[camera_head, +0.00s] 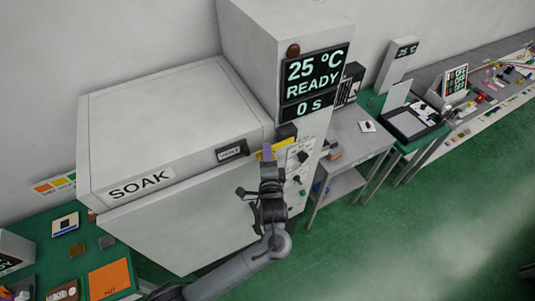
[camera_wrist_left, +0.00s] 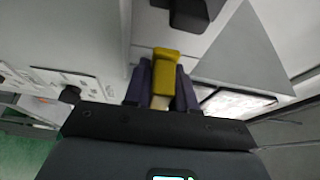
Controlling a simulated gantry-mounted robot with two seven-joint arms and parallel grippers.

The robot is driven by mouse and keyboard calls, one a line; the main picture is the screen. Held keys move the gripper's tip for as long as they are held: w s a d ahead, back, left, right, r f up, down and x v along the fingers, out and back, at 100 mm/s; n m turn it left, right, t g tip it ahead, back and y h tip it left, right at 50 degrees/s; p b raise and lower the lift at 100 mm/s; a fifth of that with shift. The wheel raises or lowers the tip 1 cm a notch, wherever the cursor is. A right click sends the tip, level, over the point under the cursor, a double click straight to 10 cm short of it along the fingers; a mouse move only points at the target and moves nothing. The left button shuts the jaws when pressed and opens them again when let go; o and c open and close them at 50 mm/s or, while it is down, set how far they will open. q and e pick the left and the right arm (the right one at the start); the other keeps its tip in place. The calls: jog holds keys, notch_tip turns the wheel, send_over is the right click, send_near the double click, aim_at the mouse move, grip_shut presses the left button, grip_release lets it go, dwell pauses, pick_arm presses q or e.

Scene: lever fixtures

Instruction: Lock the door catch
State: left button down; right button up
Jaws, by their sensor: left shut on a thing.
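A large white oven-like cabinet marked SOAK (camera_head: 140,188) has a front door or lid panel. At its right end is a yellow catch lever (camera_head: 259,155), partly hidden by my left gripper (camera_head: 267,152). In the left wrist view the yellow lever (camera_wrist_left: 166,62) sits between the two dark purple fingers of my left gripper (camera_wrist_left: 161,88), which is shut on it. A black block (camera_head: 286,132) is just above the lever; a dark block also shows ahead of the fingers in the wrist view (camera_wrist_left: 188,14). My right gripper is in neither view.
A small dark label plate (camera_head: 232,151) is on the cabinet front left of the gripper. A control panel with black knobs (camera_head: 300,158) is close on the right. The display (camera_head: 314,82) reads 25 °C, READY, 0 s. A grey side table (camera_head: 355,140) stands further right.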

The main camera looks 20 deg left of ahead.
pick_arm(q)
jog(key=shift+a+f+n, duration=0.1)
jog(key=shift+f+n, duration=0.3)
jog(key=c, duration=1.1)
grip_release()
jog(key=shift+c, duration=0.2)
jog(key=shift+o, duration=0.5)
jog(key=shift+w, duration=0.1)
jog(key=b+v, duration=0.2)
jog(key=v, duration=0.8)
jog(key=shift+s+d+b, duration=0.25)
jog(key=shift+s+b, duration=0.1)
